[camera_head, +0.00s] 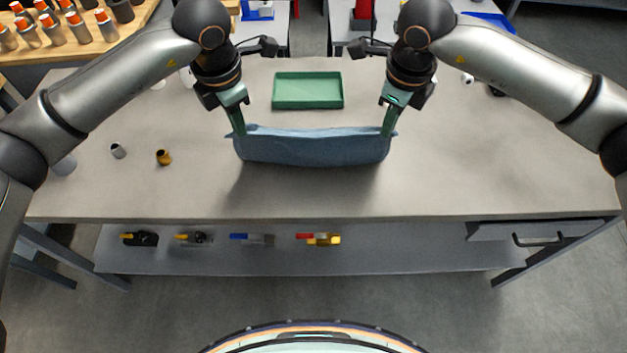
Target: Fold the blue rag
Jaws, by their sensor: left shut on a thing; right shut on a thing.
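The blue rag (312,147) is stretched sideways between my two grippers above the middle of the grey table, hanging as a wide, low strip with a fairly straight top edge. My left gripper (239,130) is shut on the rag's upper left corner. My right gripper (388,130) is shut on its upper right corner. A dark shadow lies on the table below the rag. Whether the rag's lower edge touches the table is hard to tell.
A green tray (307,91) lies empty just behind the rag. The tabletop (480,160) is clear to the right and in front. Several small tools lie on the lower shelf (400,261).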

